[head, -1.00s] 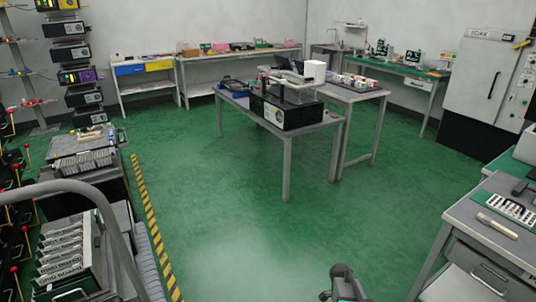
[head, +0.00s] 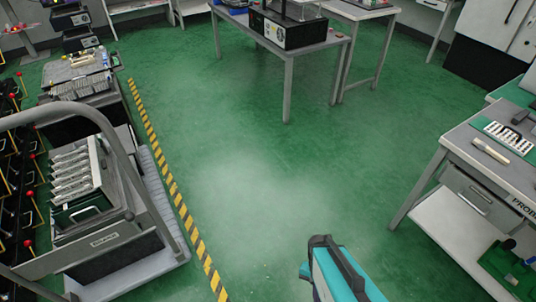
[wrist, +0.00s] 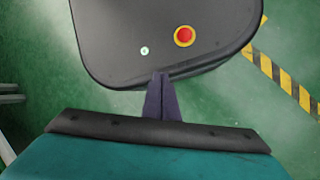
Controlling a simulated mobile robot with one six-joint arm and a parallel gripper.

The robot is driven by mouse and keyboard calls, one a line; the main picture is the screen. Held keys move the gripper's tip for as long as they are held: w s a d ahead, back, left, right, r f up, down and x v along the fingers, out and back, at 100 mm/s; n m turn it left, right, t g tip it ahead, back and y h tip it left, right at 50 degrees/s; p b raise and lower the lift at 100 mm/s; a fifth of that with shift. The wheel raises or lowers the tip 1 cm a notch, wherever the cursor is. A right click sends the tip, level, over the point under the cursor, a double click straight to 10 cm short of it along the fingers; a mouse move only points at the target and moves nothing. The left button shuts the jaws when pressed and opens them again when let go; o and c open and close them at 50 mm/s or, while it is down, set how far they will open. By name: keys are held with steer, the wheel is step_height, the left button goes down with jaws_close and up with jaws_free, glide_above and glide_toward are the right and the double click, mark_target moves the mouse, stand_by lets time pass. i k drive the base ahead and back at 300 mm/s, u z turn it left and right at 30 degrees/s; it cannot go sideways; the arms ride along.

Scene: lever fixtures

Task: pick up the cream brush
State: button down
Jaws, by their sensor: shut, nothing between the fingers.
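A cream, brush-like object (head: 490,151) lies on the light top of the workbench (head: 462,135) at the right of the head view. It is small there, so its bristles are hard to make out. It does not show in the wrist view. My gripper (wrist: 161,78) shows in the wrist view as two dark fingers pressed together, with nothing between them. It is over my own black base, far from the bench. In the head view my teal arm shows at the bottom, and the fingertips cannot be made out.
A trolley with a grey rail (head: 120,160) stands at the left, beside yellow-black floor tape (head: 165,180). A table (head: 290,52) stands at the back. The green floor between is clear.

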mark_target(481, 146)
steer(key=u, duration=1.8)
steer(key=k, duration=0.15)
steer(key=z, duration=3.2)
